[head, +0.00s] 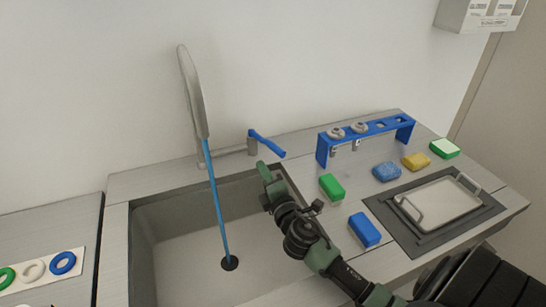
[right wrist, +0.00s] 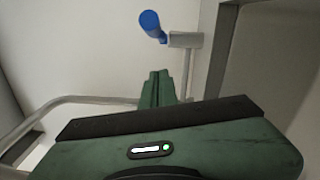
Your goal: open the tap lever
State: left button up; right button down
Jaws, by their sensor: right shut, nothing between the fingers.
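The tap lever (head: 266,145) is a blue handle on a grey fitting behind the sink's back right corner, angled down to the right. The lever also shows at the top of the right wrist view (right wrist: 151,24), ahead of the fingers. The grey tap spout (head: 192,90) stands tall at the left, and a thin blue stream (head: 216,205) runs from it to the drain. My right gripper (head: 263,168) is shut and empty, just below and in front of the lever, with a small gap seen between them. Its green fingers show in the right wrist view (right wrist: 158,80). My left gripper is out of view.
The sink (head: 180,240) lies below the tap. To its right are green (head: 331,186) and blue (head: 364,229) sponges, several more sponges, a blue rack (head: 366,137) and a lidded tray (head: 438,208). Coloured rings (head: 63,263) lie at the left.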

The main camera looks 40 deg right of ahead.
aim_at(285, 155)
jog(key=d, duration=0.1)
jog(key=w+d, duration=0.1)
jog(key=d+p, duration=0.1)
jog(key=d, duration=0.1)
jog(key=shift+w+d+r, duration=0.1)
jog(key=shift+w+r, duration=0.05)
jog(key=shift+r, duration=0.2)
jog(key=d, duration=0.4)
jog(key=shift+b, duration=0.4)
jog(key=shift+d, duration=0.2)
jog(key=shift+a, duration=0.1)
